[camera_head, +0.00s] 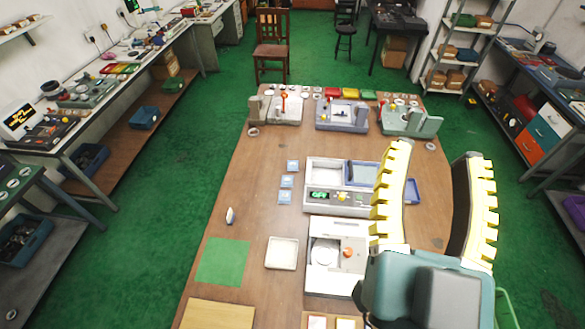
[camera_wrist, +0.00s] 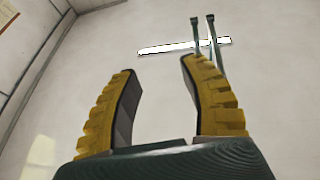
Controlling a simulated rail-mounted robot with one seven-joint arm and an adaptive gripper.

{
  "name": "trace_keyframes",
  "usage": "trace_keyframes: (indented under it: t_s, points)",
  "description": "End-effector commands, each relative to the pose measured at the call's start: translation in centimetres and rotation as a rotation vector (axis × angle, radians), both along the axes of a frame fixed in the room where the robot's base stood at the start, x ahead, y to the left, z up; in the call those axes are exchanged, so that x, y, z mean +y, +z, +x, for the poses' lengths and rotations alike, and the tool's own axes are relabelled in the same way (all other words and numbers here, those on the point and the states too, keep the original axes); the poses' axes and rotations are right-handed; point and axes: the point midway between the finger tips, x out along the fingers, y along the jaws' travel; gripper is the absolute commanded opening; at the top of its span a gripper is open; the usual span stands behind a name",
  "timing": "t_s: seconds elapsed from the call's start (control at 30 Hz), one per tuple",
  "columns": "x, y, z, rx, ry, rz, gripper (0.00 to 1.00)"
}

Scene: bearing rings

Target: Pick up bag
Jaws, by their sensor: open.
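Three small flat blue-and-white packets (camera_head: 287,181) lie in a column on the wooden table, left of the grey-white device with a green display. They look like the bags, but they are too small to be sure. My gripper (camera_head: 435,152) is raised in the right foreground, with yellow ribbed fingers spread wide and nothing between them. It is well to the right of the packets and hides part of the table's right side. In the wrist view my gripper (camera_wrist: 158,70) points at a pale ceiling or wall with a bright light strip, and no bag shows there.
On the table (camera_head: 222,205) are a device with a display (camera_head: 335,208), a white machine (camera_head: 322,283), an empty pale tray (camera_head: 282,253), a green mat (camera_head: 223,262) and a small upright white item (camera_head: 230,215). Several fixtures and coloured bins line the far edge. The left-middle tabletop is mostly clear.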

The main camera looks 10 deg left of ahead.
Motion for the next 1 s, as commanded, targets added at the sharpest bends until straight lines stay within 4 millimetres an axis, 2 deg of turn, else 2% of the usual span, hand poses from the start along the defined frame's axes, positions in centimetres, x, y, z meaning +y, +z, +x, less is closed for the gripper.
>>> trace_keyframes:
  t_s: [0.37, 0.63, 1.0]
  points:
    - [0.0, 0.0, 0.0, 0.0, 0.0, 0.0, 0.44]
    - [0.0, 0.0, 0.0, 0.0, 0.0, 0.0, 0.93]
    - [0.0, 0.0, 0.0, 0.0, 0.0, 0.0, 0.93]
